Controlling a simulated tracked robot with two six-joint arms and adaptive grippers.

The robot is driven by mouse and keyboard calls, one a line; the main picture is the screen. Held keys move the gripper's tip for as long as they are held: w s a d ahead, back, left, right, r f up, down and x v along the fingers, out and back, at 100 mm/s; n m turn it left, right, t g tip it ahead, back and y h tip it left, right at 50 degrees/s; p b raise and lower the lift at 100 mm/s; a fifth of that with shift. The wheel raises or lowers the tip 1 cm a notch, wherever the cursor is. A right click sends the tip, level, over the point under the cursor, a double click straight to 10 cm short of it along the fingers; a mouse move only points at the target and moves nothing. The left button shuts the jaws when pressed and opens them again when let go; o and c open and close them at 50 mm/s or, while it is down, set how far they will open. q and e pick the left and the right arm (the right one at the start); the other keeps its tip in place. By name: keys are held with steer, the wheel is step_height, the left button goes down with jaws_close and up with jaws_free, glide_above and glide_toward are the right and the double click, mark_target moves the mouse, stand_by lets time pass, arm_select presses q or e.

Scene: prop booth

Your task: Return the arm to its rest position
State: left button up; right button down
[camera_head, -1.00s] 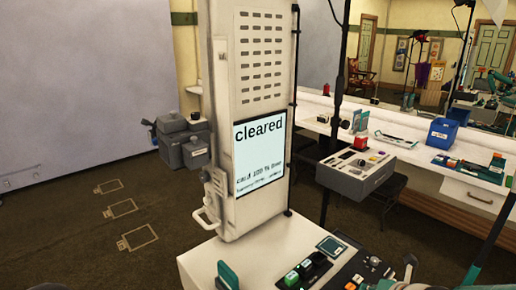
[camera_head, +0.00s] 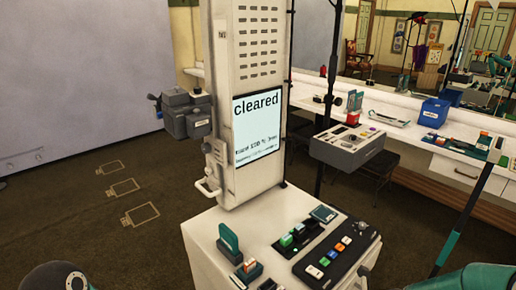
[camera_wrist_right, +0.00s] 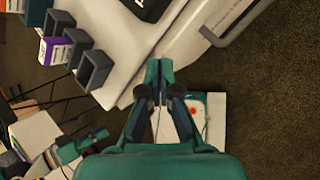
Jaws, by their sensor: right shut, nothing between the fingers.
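My right gripper (camera_wrist_right: 158,72) shows in the right wrist view with its two fingers together and nothing between them. It is over the pale edge of a console, near several dark grey open holders (camera_wrist_right: 90,68); I cannot tell how high it is above them. In the head view teal parts of my arm show at the bottom right, but no gripper can be made out there. A dark rounded part cuts into the bottom left corner. My left gripper is not seen.
A white console (camera_head: 205,245) with a tall panel and a screen (camera_head: 257,128) reading "cleared" stands ahead. A grey control box (camera_head: 347,145) is behind it at right. A long counter (camera_head: 400,128) holds a blue bin (camera_head: 434,112). Floor at left is open.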

steer(key=s+a+f+m+g, duration=0.1)
steer(key=s+f+m, duration=0.3)
steer(key=m, duration=0.8)
steer(key=s+a+f+m+g, duration=0.2)
steer(key=s+a+f+m, duration=0.2)
steer(key=s+m, duration=0.5)
steer(key=s+a+f+m+g, duration=0.1)
steer(key=s+a+f+m, duration=0.2)
steer(key=m, duration=1.1)
steer(key=s+f, duration=0.2)
steer(key=s, duration=0.2)
steer(key=shift+s+m+g, duration=0.15)
steer(key=shift+m+g, duration=0.25)
